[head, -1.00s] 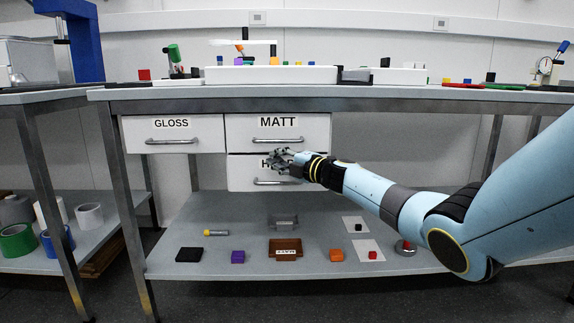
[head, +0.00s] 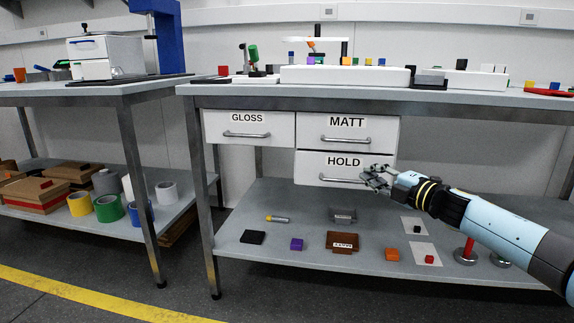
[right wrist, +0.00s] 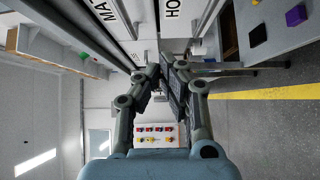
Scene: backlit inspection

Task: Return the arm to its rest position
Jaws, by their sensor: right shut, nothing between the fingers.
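My right arm comes in from the right in the head view. Its gripper (head: 378,177) is shut and empty, in front of the right end of the HOLD drawer (head: 345,167). I cannot tell whether it touches the drawer. In the right wrist view the gripper's fingers (right wrist: 172,72) are close together with nothing between them. The HOLD drawer, the MATT drawer (head: 347,133) above it and the GLOSS drawer (head: 249,127) to the left look closed. My left gripper does not show.
The bench top (head: 240,91) holds trays and small blocks. The lower shelf (head: 300,215) carries a brown tray labelled MATT (head: 343,237), a purple block (head: 296,244), an orange block (head: 392,254) and a red-stemmed stand (head: 467,250). Open floor with a yellow line (head: 90,303) lies at front left.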

